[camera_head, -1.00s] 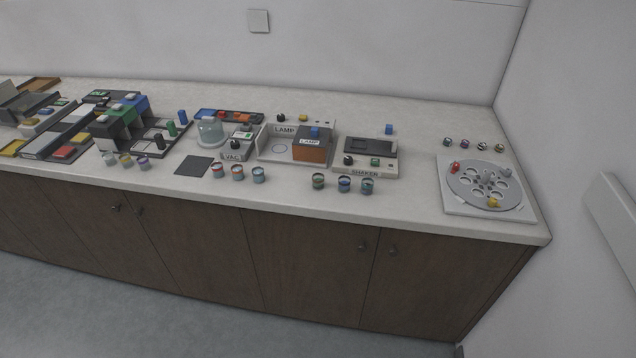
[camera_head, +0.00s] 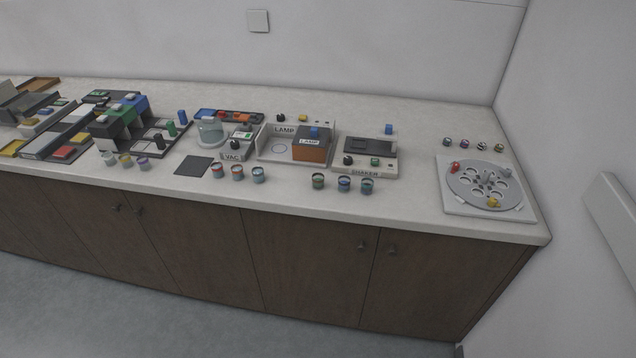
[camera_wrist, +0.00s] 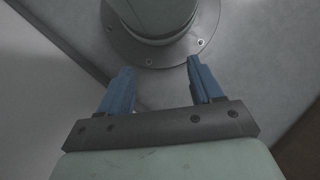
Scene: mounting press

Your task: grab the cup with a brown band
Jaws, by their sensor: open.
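Small cups with coloured bands stand in three groups along the front of the counter in the head view. The middle group has a red-banded cup (camera_head: 218,171), a cup with a reddish band (camera_head: 238,173) and a blue-banded cup (camera_head: 258,175). The right group has a dark green cup (camera_head: 318,181), a blue cup (camera_head: 343,184) and a teal cup (camera_head: 367,186). The left group (camera_head: 126,161) is paler. I cannot tell which cup has a brown band. My gripper (camera_wrist: 160,80) is open and empty in the wrist view, with no cup between its blue fingers; the head view does not show it.
A dark square mat (camera_head: 194,165) lies left of the middle cups. Behind the cups stand the VAC unit (camera_head: 236,148), LAMP station (camera_head: 283,150) and SHAKER (camera_head: 370,158). A round turntable (camera_head: 470,196) sits at right. Counter is clear between shaker and turntable.

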